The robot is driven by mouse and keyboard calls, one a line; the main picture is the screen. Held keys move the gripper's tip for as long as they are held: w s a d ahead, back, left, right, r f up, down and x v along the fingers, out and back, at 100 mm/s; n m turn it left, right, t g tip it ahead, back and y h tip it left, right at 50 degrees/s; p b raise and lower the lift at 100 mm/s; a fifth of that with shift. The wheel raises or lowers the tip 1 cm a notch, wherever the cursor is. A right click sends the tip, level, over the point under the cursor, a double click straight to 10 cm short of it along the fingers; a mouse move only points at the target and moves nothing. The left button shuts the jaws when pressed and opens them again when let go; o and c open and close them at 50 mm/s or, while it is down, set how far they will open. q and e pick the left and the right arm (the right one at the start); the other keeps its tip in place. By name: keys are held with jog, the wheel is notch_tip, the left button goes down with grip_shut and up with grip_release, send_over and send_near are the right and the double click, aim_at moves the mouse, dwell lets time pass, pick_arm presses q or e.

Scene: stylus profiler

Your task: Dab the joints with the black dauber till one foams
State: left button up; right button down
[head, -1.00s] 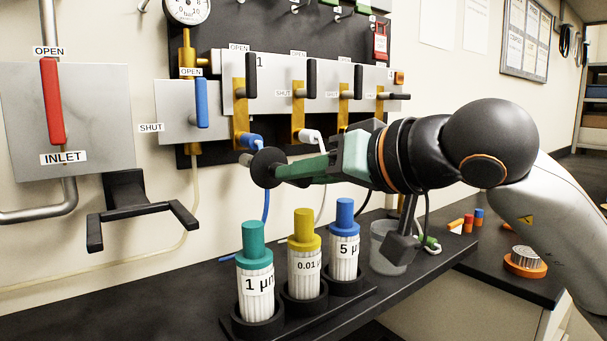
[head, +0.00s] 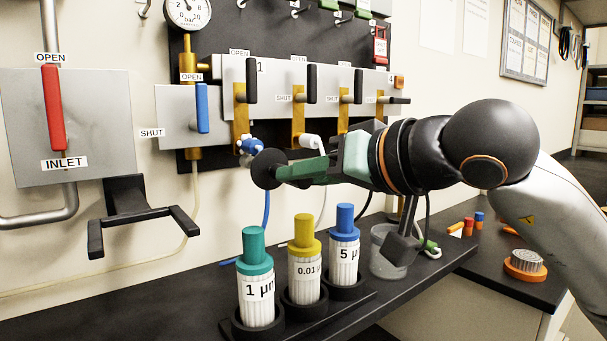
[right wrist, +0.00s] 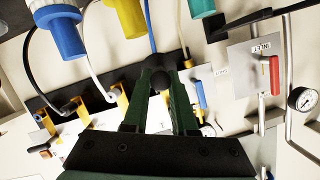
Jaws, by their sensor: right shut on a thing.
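My right gripper (head: 300,172) has dark green fingers and is shut on the black dauber (head: 268,168), whose round black head shows at the fingertips. The dauber also shows in the right wrist view (right wrist: 160,82). It is just below the blue hose joint (head: 250,146) under the first valve of the manifold; I cannot tell whether they touch. That joint shows pale, whitish patches that may be foam. A white hose joint (head: 311,141) hangs under the second valve, with no foam visible. The joints farther right are hidden by my gripper. My left gripper is not in view.
Labelled filter cartridges (head: 257,285) stand on the bench below my arm, with a clear cup (head: 388,262) to their right. A black forked wall bracket (head: 135,205) sticks out at left. The manifold (head: 310,85) is close above the gripper.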

jog(key=shift+f+b, duration=0.5)
jog(key=shift+f, duration=0.25)
jog(key=s+d+b, duration=0.2)
jog(key=s+d, duration=0.3)
jog(key=s, duration=0.2)
jog(key=shift+s+d+b, duration=0.15)
jog(key=shift+b, duration=0.15)
dwell(1.6)
